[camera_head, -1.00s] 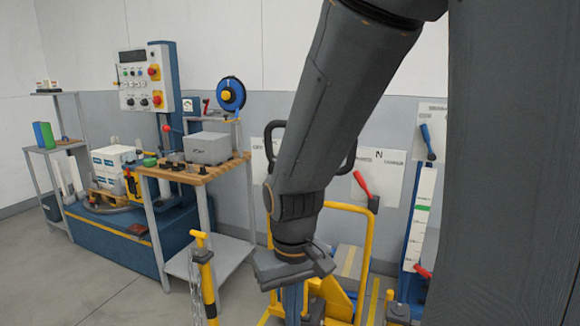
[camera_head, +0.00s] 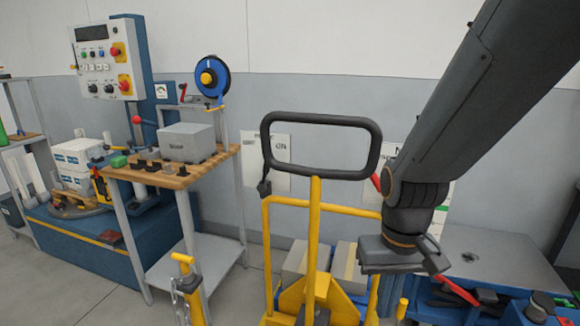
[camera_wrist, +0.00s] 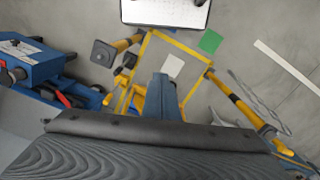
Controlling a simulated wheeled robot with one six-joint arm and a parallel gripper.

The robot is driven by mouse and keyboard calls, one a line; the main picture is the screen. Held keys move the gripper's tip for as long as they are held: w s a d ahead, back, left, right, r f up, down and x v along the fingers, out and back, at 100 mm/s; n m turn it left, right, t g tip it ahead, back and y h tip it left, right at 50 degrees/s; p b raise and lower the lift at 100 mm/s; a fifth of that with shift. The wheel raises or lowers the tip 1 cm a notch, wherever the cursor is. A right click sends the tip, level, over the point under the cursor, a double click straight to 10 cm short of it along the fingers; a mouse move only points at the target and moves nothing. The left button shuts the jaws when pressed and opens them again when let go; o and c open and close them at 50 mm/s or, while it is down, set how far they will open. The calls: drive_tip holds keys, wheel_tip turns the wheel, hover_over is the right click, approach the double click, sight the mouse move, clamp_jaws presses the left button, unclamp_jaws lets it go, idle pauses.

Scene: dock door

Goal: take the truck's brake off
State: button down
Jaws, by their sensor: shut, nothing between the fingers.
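The truck (camera_head: 314,240) is a yellow hand truck with a black loop handle (camera_head: 320,117), standing upright in the middle of the head view with grey boxes behind its mast. A small black part hangs at the loop's lower left corner; I cannot tell whether it is the brake. My gripper (camera_head: 398,262) points down to the right of the mast, apart from the handle. Its shut, empty fingers show in the wrist view (camera_wrist: 163,98), above yellow bars and floor. No part is clearly identifiable as the brake, and my arm hides some of the area.
A workbench (camera_head: 200,172) with a grey box stands left, below a blue reel (camera_head: 212,76). A control panel (camera_head: 103,62) is behind. A yellow post (camera_head: 187,285) with a chain stands in front. A blue unit with a red lever (camera_head: 457,290) is at lower right.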

drive_tip(key=m+t+h+p, duration=0.2)
drive_tip(key=m+t+h, duration=1)
drive_tip(key=m, duration=1.4)
approach(266, 171)
drive_tip(key=s+d+t+y, duration=0.3)
drive_tip(key=s+d, duration=0.1)
drive_tip(key=shift+w+a+r, duration=0.15)
drive_tip(key=shift+a+r, duration=0.05)
drive_tip(key=shift+r, duration=0.25)
drive_tip(key=shift+w+d, duration=0.1)
drive_tip(key=p+x, duration=0.1)
drive_tip(key=x, duration=0.9)
drive_tip(key=shift+p, duration=0.4)
